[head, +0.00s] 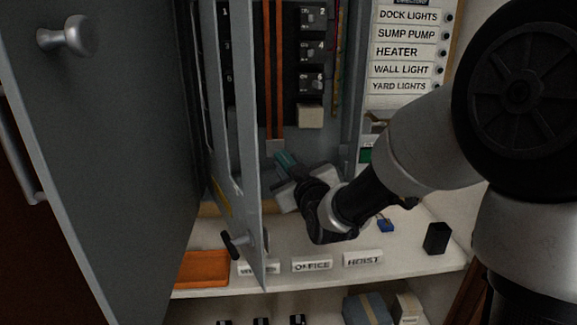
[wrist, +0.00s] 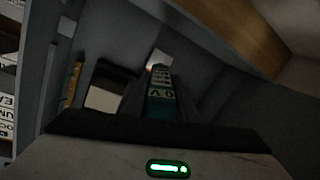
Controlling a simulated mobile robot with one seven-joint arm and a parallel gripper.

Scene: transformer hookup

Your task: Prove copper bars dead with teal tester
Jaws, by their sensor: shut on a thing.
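I cannot tell whether the tip touches a bar. The gripper is shut on the tester; its fingers are dark and partly hidden.
Black breakers (head: 312,50) stand right of the bars. A narrow inner door (head: 245,130) and a large grey door (head: 110,130) stand open at left. The shelf holds an orange tray (head: 203,270), name tags (head: 312,265), a blue padlock (head: 385,225) and a black cup (head: 436,238).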

